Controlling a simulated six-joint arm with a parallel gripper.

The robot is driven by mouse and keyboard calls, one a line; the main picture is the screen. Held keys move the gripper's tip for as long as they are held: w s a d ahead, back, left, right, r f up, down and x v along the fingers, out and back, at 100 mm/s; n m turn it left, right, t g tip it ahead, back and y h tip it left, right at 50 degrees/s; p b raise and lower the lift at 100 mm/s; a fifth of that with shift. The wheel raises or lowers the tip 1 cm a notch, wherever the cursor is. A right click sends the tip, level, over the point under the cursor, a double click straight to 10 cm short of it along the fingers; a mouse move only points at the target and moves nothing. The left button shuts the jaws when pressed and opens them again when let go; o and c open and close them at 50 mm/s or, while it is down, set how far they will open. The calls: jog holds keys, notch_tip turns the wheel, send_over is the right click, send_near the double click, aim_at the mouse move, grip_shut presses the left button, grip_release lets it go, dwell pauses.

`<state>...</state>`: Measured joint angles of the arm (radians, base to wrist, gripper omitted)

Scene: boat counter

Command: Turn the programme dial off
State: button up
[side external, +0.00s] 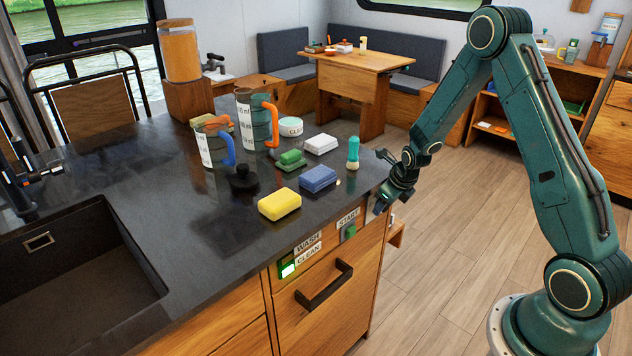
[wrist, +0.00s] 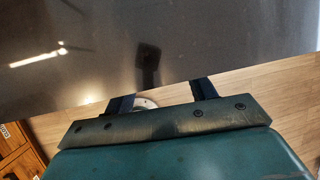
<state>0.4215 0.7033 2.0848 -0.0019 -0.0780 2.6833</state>
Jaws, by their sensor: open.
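The panel under the counter edge, in the side external view, has a WASH/CLEAN label (side external: 308,248) with a lit green and white piece (side external: 288,268) below it. A START label (side external: 348,217) sits to the right, with a small green control (side external: 350,232) under it. I cannot tell which part is the programme dial or how it is set. My gripper (side external: 385,190) is open at the right end of the counter, beside and above the panel, with nothing seen in it. In the wrist view my gripper (wrist: 162,95) shows two dark fingers apart; no panel control shows between them.
The dark counter (side external: 120,190) holds a yellow block (side external: 280,205), a blue block (side external: 318,179), a teal-topped bottle (side external: 353,153), mugs and other items. A black handle (side external: 325,286) juts from the wooden front below the panel. The floor (side external: 450,230) to the right is clear.

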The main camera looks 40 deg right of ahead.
jog(key=shift+w+f, duration=0.1)
jog(key=shift+f, duration=0.2)
jog(key=c, duration=1)
jog(key=shift+a+h, duration=0.1)
jog(key=shift+h, duration=0.3)
jog(key=shift+a+f+n+h, duration=0.1)
jog(key=shift+a+n+h, duration=0.15)
jog(key=shift+h, duration=0.75)
jog(key=shift+n+h, duration=0.35)
jog(key=shift+h, duration=0.95)
